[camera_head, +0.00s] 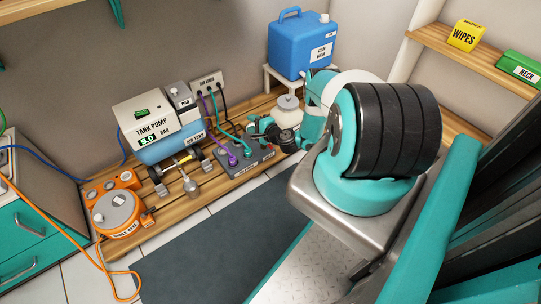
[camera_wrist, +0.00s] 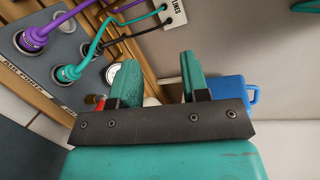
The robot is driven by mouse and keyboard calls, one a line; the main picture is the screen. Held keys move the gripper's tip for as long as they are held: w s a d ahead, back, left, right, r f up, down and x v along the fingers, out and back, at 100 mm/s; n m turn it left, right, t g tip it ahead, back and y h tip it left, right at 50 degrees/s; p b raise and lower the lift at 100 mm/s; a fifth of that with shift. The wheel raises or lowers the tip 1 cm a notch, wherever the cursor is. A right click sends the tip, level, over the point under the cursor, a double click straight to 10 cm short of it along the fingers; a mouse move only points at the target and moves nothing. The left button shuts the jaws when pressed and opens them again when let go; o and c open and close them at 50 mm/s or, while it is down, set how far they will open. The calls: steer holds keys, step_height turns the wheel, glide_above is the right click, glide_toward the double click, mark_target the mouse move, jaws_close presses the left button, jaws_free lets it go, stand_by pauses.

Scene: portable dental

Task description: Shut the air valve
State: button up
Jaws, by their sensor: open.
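The tank pump (camera_head: 152,134), a white unit on a blue tank, stands on the wooden slatted bench. A yellow lever-like part (camera_head: 184,159) shows below its front. A grey connection block (camera_head: 243,158) with purple and teal hoses sits to its right. In the wrist view the block (camera_wrist: 52,48) is at upper left, and a small red and brass fitting (camera_wrist: 96,102) is partly hidden behind my left finger. I cannot tell which part is the air valve. My gripper (camera_wrist: 158,62) is open and empty, its fingers apart. In the head view my gripper (camera_head: 256,125) is over the block's right end.
A blue jug (camera_head: 300,45) stands on a small white stand at the back. A wall plate (camera_head: 207,84) takes several hoses. An orange unit (camera_head: 117,212) with an orange hose is at left. The dark floor mat (camera_head: 205,255) in front is clear.

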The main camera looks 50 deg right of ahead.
steer(key=s+f+m+h+b, duration=0.3)
steer(key=s+f+m+h, duration=0.2)
steer(key=s+f, duration=0.55)
steer(key=m+g+h+b, duration=0.2)
steer(key=m+g+h, duration=0.1)
steer(key=m, duration=0.1)
glide_toward(272, 149)
steer(key=shift+t+y, duration=0.3)
steer(key=b+x, duration=0.4)
steer(key=b, duration=0.4)
steer(key=b+x, duration=0.3)
steer(key=b, duration=0.6)
steer(key=b+x, duration=0.4)
steer(key=b, duration=0.5)
steer(key=shift+w+d+f, duration=0.1)
steer(key=shift+d+f, duration=0.15)
steer(key=shift+f, duration=0.15)
steer(key=shift+w+d+r+b, duration=0.15)
steer(key=shift+w+b, duration=0.05)
steer(key=shift+b, duration=0.35)
steer(key=shift+r, duration=0.1)
jaws_close()
